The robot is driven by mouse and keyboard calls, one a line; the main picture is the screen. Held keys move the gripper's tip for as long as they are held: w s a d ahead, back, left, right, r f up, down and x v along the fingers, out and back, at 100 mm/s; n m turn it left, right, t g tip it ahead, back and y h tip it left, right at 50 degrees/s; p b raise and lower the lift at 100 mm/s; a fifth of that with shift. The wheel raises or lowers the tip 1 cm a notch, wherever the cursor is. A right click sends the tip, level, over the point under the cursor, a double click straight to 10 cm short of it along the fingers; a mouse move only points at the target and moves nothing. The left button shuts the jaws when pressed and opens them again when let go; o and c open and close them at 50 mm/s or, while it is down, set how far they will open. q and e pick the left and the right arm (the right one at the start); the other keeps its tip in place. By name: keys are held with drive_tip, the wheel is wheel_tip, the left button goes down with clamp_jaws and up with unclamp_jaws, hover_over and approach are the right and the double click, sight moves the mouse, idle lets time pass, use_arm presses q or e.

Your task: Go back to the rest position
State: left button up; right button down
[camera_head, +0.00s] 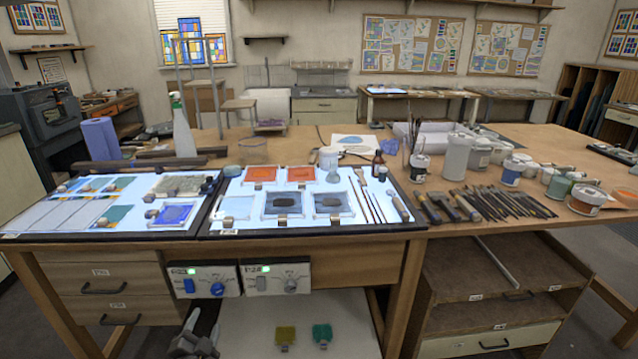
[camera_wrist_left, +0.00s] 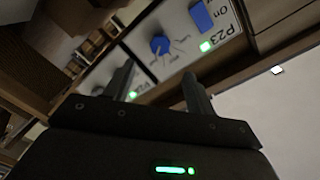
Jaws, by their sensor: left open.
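My left gripper (camera_head: 203,325) is at the bottom of the head view, below the left control panel (camera_head: 203,281) and apart from it. Its two fingers are spread with nothing between them, as the left wrist view (camera_wrist_left: 160,82) also shows. The left panel has a blue switch (camera_head: 189,285), a blue knob (camera_head: 217,289) and a lit green lamp; its label P23 (camera_wrist_left: 222,43) shows in the left wrist view. The right control panel (camera_head: 276,279) has a grey knob and a lit green lamp. My right gripper is not in view.
Two lit light tables (camera_head: 312,226) with glass pieces lie on the wooden workbench above the panels. Brushes and tools (camera_head: 500,202), jars and bottles fill the right side. Below, a white shelf (camera_head: 300,335) holds a yellow sponge (camera_head: 286,335) and a green sponge (camera_head: 322,333).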

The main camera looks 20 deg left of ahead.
use_arm(q)
drive_tip(key=s+d+f+n+g+h, duration=0.1)
drive_tip(key=s+d+f+g, duration=0.2)
drive_tip(key=f, duration=0.7)
drive_tip(key=s+d+f+n+g+h, duration=0.1)
drive_tip(key=s+f+n+g, duration=0.1)
drive_tip(key=s+f, duration=0.6)
drive_tip(key=s+d+f+n+g+h, duration=0.1)
drive_tip(key=s+d+f+g, duration=0.15)
drive_tip(key=f, duration=1.05)
drive_tip(key=s+d+f+g, duration=0.2)
drive_tip(key=s+f, duration=0.3)
drive_tip(key=s, duration=0.4)
drive_tip(key=s+d+f+g+h, duration=0.1)
drive_tip(key=s+d+f+g, duration=0.2)
drive_tip(key=s, duration=0.7)
drive_tip(key=s+d+f+g+h, duration=0.1)
drive_tip(key=s+d+f+g, duration=0.2)
drive_tip(key=s+f, duration=0.3)
drive_tip(key=s, duration=0.4)
drive_tip(key=shift+s+d+f+n, duration=0.2)
drive_tip(key=shift+d+f+n, duration=0.1)
drive_tip(key=shift+f, duration=0.05)
